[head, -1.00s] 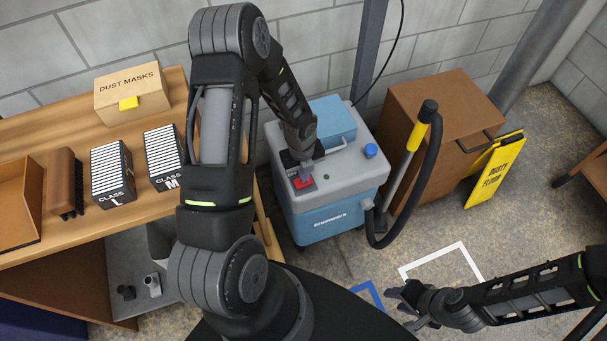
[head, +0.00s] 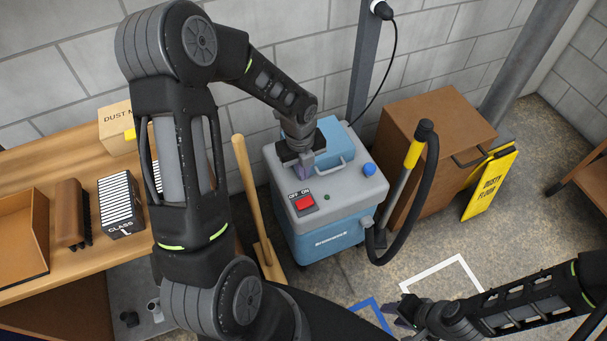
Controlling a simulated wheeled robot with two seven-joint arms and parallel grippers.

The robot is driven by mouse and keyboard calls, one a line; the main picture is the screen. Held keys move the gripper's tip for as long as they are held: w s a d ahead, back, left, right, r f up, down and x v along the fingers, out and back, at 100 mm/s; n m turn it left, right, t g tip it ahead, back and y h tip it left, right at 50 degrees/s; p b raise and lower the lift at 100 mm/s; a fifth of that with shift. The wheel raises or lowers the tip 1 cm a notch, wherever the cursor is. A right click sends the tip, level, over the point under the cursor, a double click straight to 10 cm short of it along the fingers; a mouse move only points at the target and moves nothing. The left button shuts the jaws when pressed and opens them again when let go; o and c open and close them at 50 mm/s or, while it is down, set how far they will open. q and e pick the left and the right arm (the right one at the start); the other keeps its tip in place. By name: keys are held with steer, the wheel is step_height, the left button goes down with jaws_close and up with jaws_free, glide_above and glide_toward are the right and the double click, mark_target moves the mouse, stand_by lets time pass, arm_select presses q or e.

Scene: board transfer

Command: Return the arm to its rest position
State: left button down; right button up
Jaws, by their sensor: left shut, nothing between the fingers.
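My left arm comes in from the left and reaches over the blue and grey vacuum machine (head: 330,205). My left gripper (head: 303,172) is shut and empty, above the machine's grey top, behind the red switch (head: 304,203) marked OFF and ON. The red switch is in plain view and clear of the fingers. My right gripper (head: 400,315) is low at the bottom right, over the floor near the blue and white floor markings. Its fingers are small and partly dark, so I cannot tell their opening.
A wooden bench (head: 75,265) at the left holds a brush (head: 70,212), a Class L box (head: 120,203) and a dust mask box (head: 117,128). A wooden-handled tool (head: 247,190) stands beside the machine. A brown cabinet (head: 440,115), black hose (head: 425,190) and yellow sign (head: 490,183) stand right.

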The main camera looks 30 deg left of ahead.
stand_by(0.5)
arm_select(q)
steer(key=d+f+n+t+h, duration=0.3)
steer(key=d+f+n, duration=0.2)
steer(key=d+n, duration=0.9)
steer(key=s+d+f+n+g, duration=0.1)
steer(key=s+d+f+n, duration=0.3)
steer(key=s+n, duration=0.2)
steer(key=s+d+f+n+g, duration=0.1)
steer(key=s+d+f+n, duration=0.3)
steer(key=s, duration=0.6)
steer(key=n, duration=0.2)
steer(key=shift+s+d+f+n+g+h, duration=0.2)
steer(key=shift+s+f+n+g+h, duration=0.1)
steer(key=shift+n+g+h, duration=0.1)
